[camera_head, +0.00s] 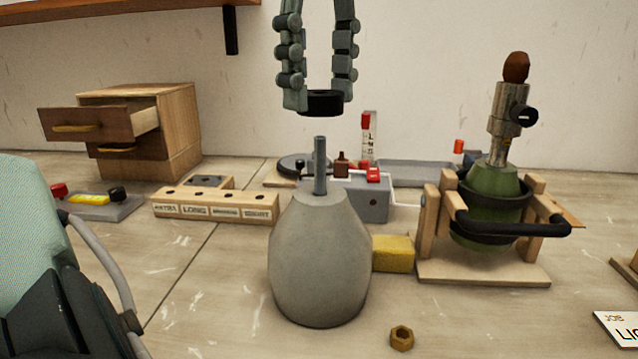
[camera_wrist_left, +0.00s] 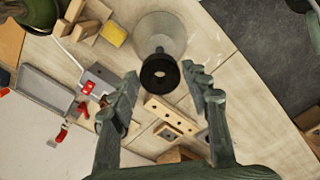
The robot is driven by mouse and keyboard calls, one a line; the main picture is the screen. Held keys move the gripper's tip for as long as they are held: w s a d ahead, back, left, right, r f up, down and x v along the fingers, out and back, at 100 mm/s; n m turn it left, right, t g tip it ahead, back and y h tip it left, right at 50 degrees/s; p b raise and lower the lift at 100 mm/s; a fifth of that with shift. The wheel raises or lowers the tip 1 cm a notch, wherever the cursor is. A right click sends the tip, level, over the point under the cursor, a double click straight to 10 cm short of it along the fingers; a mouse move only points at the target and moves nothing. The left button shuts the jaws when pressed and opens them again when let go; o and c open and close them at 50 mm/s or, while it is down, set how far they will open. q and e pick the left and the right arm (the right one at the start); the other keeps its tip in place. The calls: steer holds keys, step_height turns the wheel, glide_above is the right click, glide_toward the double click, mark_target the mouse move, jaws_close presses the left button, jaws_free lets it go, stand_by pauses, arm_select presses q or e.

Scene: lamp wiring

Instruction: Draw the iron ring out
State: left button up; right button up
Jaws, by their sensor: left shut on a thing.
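The iron ring (camera_head: 323,104) is a thick black ring between the fingertips of my left gripper (camera_head: 320,94), which points down in the middle of the head view. The gripper is shut on the ring. The ring hangs just above the thin grey rod (camera_head: 320,165) on top of a grey, vase-shaped lamp body (camera_head: 320,262), with a small gap to the rod's tip. In the left wrist view the ring (camera_wrist_left: 160,85) shows between the two fingers, with the pale body (camera_wrist_left: 165,24) beyond it. My right gripper is not in view.
A green lamp (camera_head: 487,190) stands in a wooden cradle (camera_head: 484,268) at right. A yellow block (camera_head: 393,254) and a brass nut (camera_head: 402,337) lie near the body. A labelled wooden block (camera_head: 215,204) and small drawer cabinet (camera_head: 165,130) are at left. The front middle-left surface is clear.

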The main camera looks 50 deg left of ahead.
arm_select(q)
step_height(320, 180, up, 6)
stand_by(1.0)
